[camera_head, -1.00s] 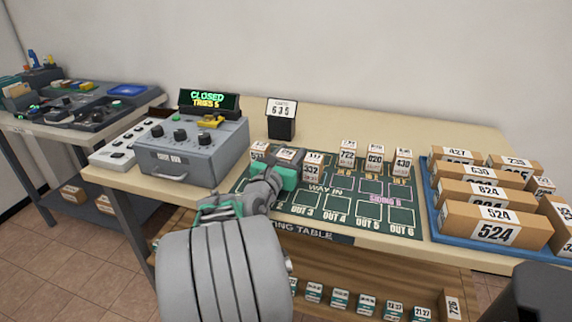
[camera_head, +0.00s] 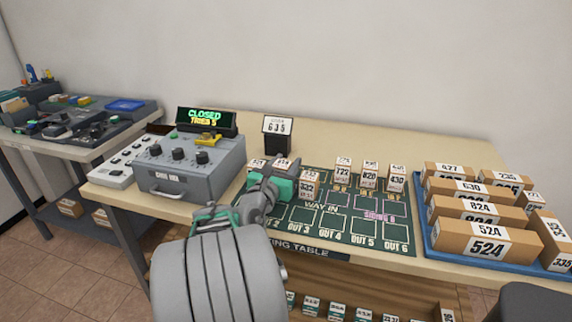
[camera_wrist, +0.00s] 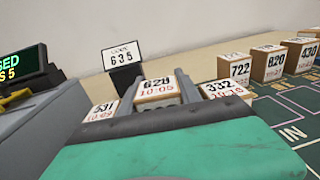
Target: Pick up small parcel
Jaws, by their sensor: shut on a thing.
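A small white-topped parcel marked 628 (camera_wrist: 156,88) sits between the two fingers of my gripper (camera_wrist: 158,97) in the wrist view. My gripper is shut on it. In the head view my gripper (camera_head: 276,174) is over the back left of the green sorting mat, with the parcel (camera_head: 282,163) at its tip. The parcel's lower part is hidden by my gripper, so I cannot tell whether it is clear of the mat. A parcel marked 531 (camera_wrist: 103,110) stands to its left and one marked 332 (camera_wrist: 222,89) to its right.
Parcels 722 (camera_head: 342,170), 820 (camera_head: 369,175) and 430 (camera_head: 397,178) stand along the mat's (camera_head: 335,222) back. A 635 sign (camera_head: 277,130) stands behind my gripper. A grey control box (camera_head: 190,165) is left; a blue tray (camera_head: 432,240) of larger boxes is right.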

